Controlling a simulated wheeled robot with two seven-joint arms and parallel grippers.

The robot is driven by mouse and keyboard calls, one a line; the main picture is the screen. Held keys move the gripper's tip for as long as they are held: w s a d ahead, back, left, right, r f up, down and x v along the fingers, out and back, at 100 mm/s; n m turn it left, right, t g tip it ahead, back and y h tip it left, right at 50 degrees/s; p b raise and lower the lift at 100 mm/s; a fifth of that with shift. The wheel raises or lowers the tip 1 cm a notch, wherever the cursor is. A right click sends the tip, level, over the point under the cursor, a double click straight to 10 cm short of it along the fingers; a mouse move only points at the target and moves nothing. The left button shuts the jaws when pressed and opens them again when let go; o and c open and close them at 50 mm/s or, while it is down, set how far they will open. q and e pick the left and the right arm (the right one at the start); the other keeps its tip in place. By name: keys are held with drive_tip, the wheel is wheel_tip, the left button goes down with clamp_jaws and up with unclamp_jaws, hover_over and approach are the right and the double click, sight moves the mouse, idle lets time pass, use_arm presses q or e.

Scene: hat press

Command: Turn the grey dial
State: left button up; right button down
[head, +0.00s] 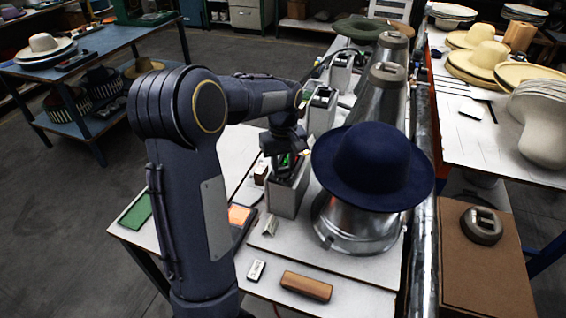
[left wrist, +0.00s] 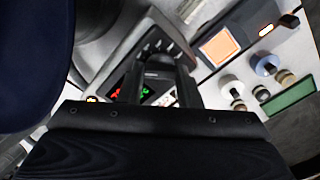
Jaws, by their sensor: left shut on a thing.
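My left gripper (head: 283,156) is at the top of the nearest grey control box (head: 285,197), beside the metal press under the navy hat. In the left wrist view, its dark fingers (left wrist: 158,82) reach down onto the sloped panel of the control box (left wrist: 169,30), around a red and green display (left wrist: 146,91). The gripper is shut on the grey dial, which the fingers mostly hide. Which way the dial points cannot be told. My right gripper is not in view.
The navy hat (head: 371,165) sits on a metal press (head: 350,226) right of the box. An orange-screened device (head: 240,215), a wooden brush (head: 306,287) and a small white block (head: 256,271) lie on the bench. More presses stand behind.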

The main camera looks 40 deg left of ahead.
sight(283, 168)
use_arm(q)
drive_tip(key=shift+n, duration=0.7)
drive_tip(key=o, duration=1)
wheel_tip(283, 168, up, 8)
drive_tip(key=shift+f, duration=0.1)
